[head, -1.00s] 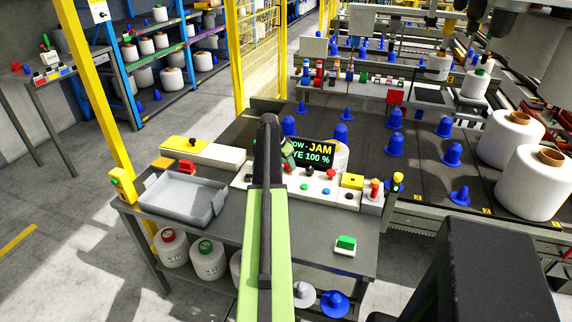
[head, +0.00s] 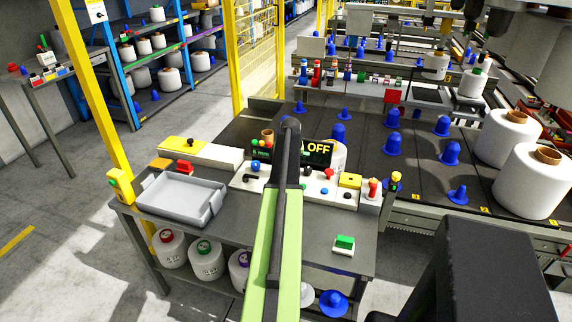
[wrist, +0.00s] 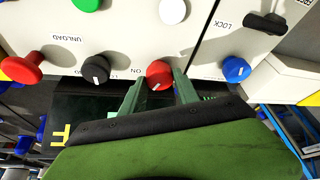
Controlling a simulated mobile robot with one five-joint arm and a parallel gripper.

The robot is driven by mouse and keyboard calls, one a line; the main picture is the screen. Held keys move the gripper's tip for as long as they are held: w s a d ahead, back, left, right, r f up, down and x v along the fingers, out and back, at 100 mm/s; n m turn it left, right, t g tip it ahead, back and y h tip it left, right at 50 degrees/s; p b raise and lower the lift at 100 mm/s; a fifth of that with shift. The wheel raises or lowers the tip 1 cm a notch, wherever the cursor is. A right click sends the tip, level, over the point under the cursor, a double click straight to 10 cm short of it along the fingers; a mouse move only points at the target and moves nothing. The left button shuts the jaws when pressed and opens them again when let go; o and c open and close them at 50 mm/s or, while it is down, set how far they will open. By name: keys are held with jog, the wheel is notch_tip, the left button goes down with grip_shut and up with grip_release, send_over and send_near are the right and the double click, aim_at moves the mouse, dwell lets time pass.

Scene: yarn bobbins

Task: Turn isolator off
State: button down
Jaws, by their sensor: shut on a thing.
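A red rotary knob (wrist: 158,73) with a pale pointer mark sits on the white control panel (wrist: 125,35), in the middle of the wrist view. My gripper (wrist: 158,88) is shut on this red knob, one green finger on each side of it. The lettering ON stands beside it, between it and a black knob (wrist: 95,68). In the head view the panel (head: 318,189) stands on the grey bench, and my arm hides the red knob and the fingertips. The display (head: 318,150) behind the panel reads OFF, partly covered by my arm.
A blue knob (wrist: 236,69), a black LOCK handle (wrist: 265,22) and a red mushroom button (wrist: 22,68) are close around my gripper. A grey tray (head: 180,197) lies left on the bench; a green switch block (head: 343,244) is at its front right.

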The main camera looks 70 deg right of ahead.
jog(key=shift+s+d+n+t+y, duration=0.1)
jog(key=shift+n+t+y, duration=0.2)
jog(key=shift+n, duration=0.8)
jog(key=shift+s+d+n+t+y, duration=0.15)
jog(key=shift+n+t, duration=0.25)
jog(key=shift+n, duration=0.7)
jog(key=c, duration=0.9)
grip_release()
jog(key=shift+w+a, duration=0.1)
jog(key=shift+a+r, duration=0.1)
jog(key=shift+r, duration=0.1)
jog(key=p+v, duration=1)
jog(key=v, duration=0.1)
jog(key=p+v, duration=0.6)
jog(key=shift+d, duration=0.3)
